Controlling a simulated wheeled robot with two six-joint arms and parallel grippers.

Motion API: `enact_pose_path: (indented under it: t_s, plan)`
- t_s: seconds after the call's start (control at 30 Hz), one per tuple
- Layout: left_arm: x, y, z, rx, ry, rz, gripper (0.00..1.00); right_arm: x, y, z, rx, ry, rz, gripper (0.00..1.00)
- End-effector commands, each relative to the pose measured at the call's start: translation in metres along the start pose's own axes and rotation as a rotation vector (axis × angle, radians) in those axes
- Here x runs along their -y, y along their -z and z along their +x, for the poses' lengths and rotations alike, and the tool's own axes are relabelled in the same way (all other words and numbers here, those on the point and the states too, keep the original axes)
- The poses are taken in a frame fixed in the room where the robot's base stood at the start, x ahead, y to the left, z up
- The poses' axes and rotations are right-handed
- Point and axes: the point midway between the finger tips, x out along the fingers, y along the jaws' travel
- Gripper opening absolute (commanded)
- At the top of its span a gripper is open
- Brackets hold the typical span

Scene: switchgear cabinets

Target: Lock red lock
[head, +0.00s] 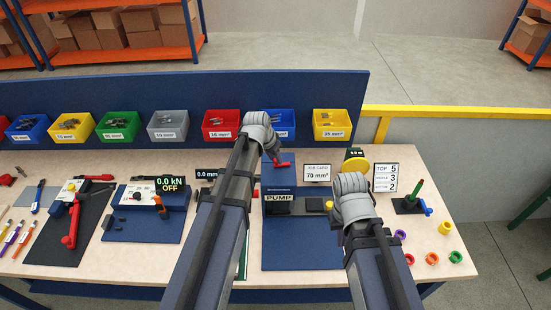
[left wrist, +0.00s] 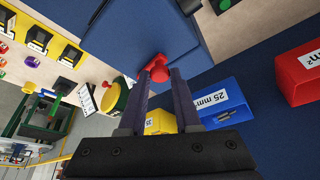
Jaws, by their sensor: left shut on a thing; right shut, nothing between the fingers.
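The red lock piece (head: 283,164) shows at the tip of my left gripper (head: 275,157) in the head view, by the back of the blue pump station (head: 300,250). In the left wrist view the red piece (left wrist: 157,68) sits between the fingertips of my left gripper (left wrist: 158,84), against a blue surface. The left gripper is shut on it. Its lower part is hidden. My right gripper (head: 351,208) is low over the bench, right of the pump station; the wrist mostly hides its fingers, and it is shut with nothing held.
Coloured bins (head: 221,125) line the back of the bench. A job card (head: 317,172) and a yellow round device (head: 355,160) stand right of the left gripper. Coloured rings (head: 432,258) and a dark stand (head: 408,205) lie at the right. My arms cover the middle.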

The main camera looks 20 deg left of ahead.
Motion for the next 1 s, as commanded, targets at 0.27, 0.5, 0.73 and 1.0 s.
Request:
enact_pose_path:
  t_s: [0.27, 0.5, 0.73, 1.0]
  plan:
    - [0.000, 0.000, 0.000, -0.001, 0.001, 0.001, 0.35, 0.000, 0.000, 0.000, 0.000, 0.000, 0.000, 0.00]
    - [0.000, 0.000, 0.000, -0.001, 0.001, 0.001, 0.62, 0.000, 0.000, 0.000, 0.000, 0.000, 0.000, 0.00]
    - [0.000, 0.000, 0.000, -0.001, 0.001, 0.000, 0.62, 0.000, 0.000, 0.000, 0.000, 0.000, 0.000, 0.00]
    - [0.000, 0.001, -0.013, -0.001, 0.001, 0.000, 0.62, -0.001, -0.001, -0.012, 0.000, 0.000, 0.000, 0.00]
